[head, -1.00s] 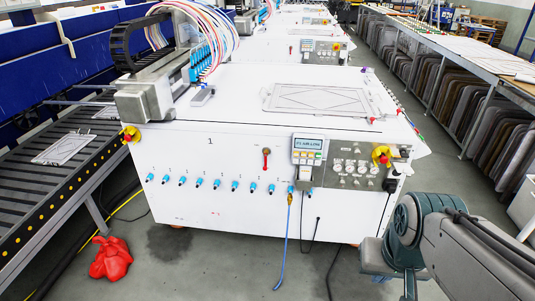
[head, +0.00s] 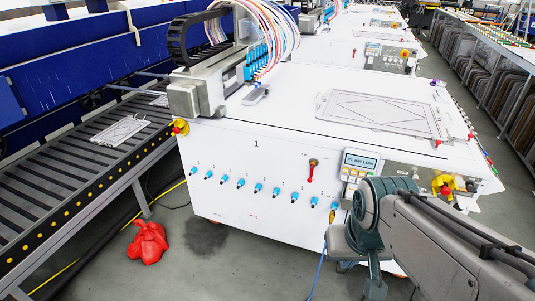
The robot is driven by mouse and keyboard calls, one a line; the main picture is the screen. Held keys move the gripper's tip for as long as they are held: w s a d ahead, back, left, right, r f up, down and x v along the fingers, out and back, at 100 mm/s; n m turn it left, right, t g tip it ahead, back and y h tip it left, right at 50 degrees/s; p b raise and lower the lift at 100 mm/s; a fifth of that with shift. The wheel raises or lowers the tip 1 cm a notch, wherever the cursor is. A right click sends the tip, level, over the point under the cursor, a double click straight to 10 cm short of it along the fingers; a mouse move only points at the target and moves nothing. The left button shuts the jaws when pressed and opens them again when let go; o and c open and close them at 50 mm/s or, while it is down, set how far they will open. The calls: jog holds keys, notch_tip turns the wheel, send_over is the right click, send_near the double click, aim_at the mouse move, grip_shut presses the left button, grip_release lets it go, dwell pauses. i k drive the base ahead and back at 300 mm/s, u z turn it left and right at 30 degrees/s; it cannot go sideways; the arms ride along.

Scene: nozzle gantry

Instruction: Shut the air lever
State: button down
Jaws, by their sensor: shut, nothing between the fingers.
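The air lever (head: 312,171) is a small red handle on a round brownish hub, on the white front panel of the machine (head: 235,170). Its handle hangs down from the hub, nearly upright in the head view. It is left of a small display and above the row of blue fittings. My arm reaches in from the lower right, and its grey joint stands in front of the panel, right of and below the lever, apart from it in the picture.
A display (head: 361,160) with buttons is right of the lever; it seems to read "P1 AIR LOW". My arm covers part of the gauges. A red-and-yellow knob (head: 443,185) is farther right. A red bag (head: 148,243) lies on the floor, left of open grey floor.

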aim_at(309, 179)
jog(key=u, duration=0.1)
jog(key=i, duration=1.4)
jog(key=z, duration=0.7)
